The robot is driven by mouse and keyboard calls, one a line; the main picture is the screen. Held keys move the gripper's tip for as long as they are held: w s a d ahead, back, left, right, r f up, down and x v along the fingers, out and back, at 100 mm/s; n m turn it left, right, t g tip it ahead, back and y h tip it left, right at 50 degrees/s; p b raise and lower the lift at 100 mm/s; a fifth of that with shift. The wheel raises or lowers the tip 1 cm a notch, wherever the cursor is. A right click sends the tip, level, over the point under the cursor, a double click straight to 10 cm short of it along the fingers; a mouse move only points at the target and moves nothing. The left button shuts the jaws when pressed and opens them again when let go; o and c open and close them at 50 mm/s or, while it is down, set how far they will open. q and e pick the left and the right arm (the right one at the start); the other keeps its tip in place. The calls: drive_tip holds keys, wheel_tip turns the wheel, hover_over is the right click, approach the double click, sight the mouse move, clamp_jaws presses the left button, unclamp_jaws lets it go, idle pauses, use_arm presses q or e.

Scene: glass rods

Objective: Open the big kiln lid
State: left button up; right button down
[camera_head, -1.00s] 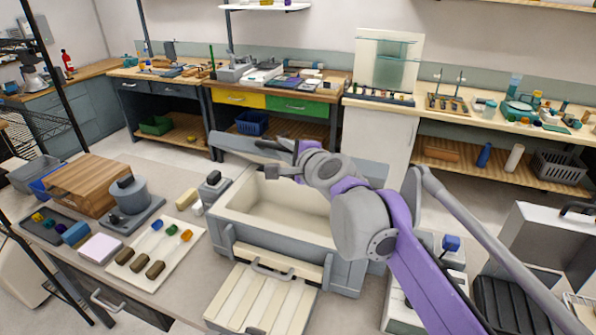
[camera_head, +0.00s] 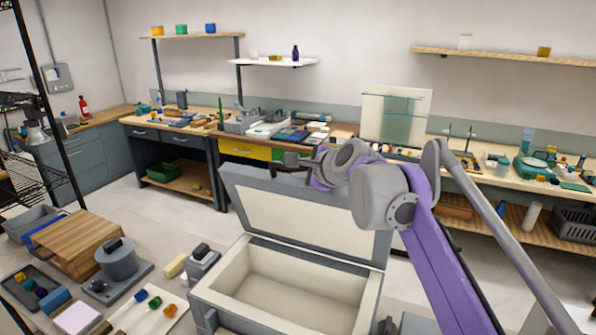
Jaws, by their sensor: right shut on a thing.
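The big kiln (camera_head: 228,282) is a grey box with a cream lining, at the lower middle of the head view. Its cavity is uncovered. The kiln lid (camera_head: 290,215) stands raised at the back of the box, tilted steeply, its cream inner face toward me. My right gripper (camera_head: 290,161) is at the lid's top edge and shut on the lid. The exact grip, on a handle or the rim, is hidden behind the lid and my arm. My right arm also covers the lid's upper right corner. My left gripper is not in view.
Left of the kiln, the table holds a wooden box (camera_head: 75,245), a grey round pot (camera_head: 117,262), a white tray (camera_head: 165,318) with coloured pieces and a cream block (camera_head: 174,266). Behind the lid are a floor gap and a back workbench (camera_head: 340,131).

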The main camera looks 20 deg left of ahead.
drive_tip(key=shift+f, duration=0.15)
drive_tip(key=c, duration=0.8)
unclamp_jaws()
drive_tip(key=shift+w, duration=0.1)
drive_tip(key=v, duration=1.1)
drive_tip(key=shift+b, duration=0.4)
drive_tip(key=s+d+f+n+h, duration=0.3)
drive_tip(key=s+d+f+n, duration=0.1)
drive_tip(key=d+f, duration=0.6)
drive_tip(key=s+d+f+n+h, duration=0.2)
drive_tip(key=s+d+f+n, duration=0.25)
drive_tip(key=d+f, duration=0.5)
drive_tip(key=s+d+f+n+g+h, duration=0.1)
drive_tip(key=s+d+f+n+h, duration=0.1)
drive_tip(key=s+d+f, duration=0.5)
drive_tip(key=s+d+f+n+g+h, duration=0.1)
drive_tip(key=s+d+f+n+h, duration=0.2)
drive_tip(key=s+d+f, duration=0.4)
wheel_tip(320, 180, down, 7)
drive_tip(key=shift+s+d+r+g, duration=0.1)
drive_tip(key=shift+s+d+g, duration=0.15)
drive_tip(key=shift+s, duration=0.8)
